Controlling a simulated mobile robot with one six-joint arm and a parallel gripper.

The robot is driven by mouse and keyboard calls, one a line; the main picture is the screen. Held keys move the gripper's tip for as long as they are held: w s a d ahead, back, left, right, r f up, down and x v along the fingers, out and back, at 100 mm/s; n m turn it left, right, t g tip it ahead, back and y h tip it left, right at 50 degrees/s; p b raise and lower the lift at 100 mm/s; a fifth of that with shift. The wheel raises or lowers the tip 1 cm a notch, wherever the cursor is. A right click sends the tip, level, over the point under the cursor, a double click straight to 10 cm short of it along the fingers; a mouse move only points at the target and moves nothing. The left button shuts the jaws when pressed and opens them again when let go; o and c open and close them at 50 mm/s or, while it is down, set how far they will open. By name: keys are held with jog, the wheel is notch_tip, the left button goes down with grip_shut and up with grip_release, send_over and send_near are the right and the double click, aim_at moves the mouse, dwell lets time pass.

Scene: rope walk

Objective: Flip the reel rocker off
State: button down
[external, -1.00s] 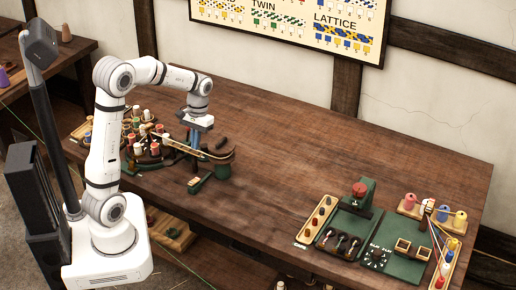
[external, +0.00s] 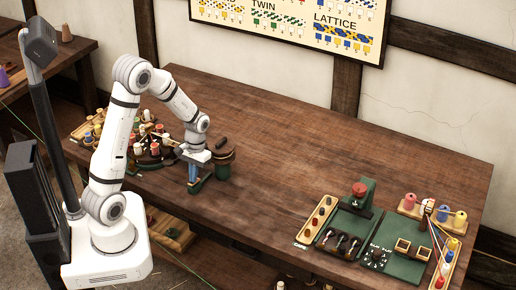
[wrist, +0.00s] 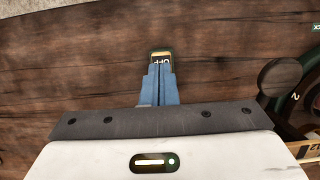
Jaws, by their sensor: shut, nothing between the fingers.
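The reel rocker (wrist: 161,54) shows in the wrist view as a small dark green housing with an amber plate. The letters on the plate appear upside down and partly covered, and seem to read OFF. My gripper (wrist: 160,68) is shut and empty, its blue fingertips overlapping the near part of the rocker. I cannot tell whether they touch it or which way it is tilted. In the external view my gripper (external: 193,186) points down at the green rocker housing (external: 196,188), which its fingers partly hide.
The dark reel stand (external: 222,168) is close on the right of my gripper. A carousel of bobbins (external: 150,150) stands close on the left. Green panels with switches and a red knob (external: 359,189) are at the table's right end. The middle of the table is clear.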

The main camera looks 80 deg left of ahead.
jog(key=shift+s+d+f+t+y+b, duration=0.25)
jog(key=shift+f+t+y+b, duration=0.2)
jog(key=shift+b, duration=0.55)
jog(key=shift+s+d+f+b, duration=0.1)
jog(key=shift+s+f+b, duration=0.05)
jog(key=shift+b, duration=0.15)
jog(key=shift+s, duration=0.1)
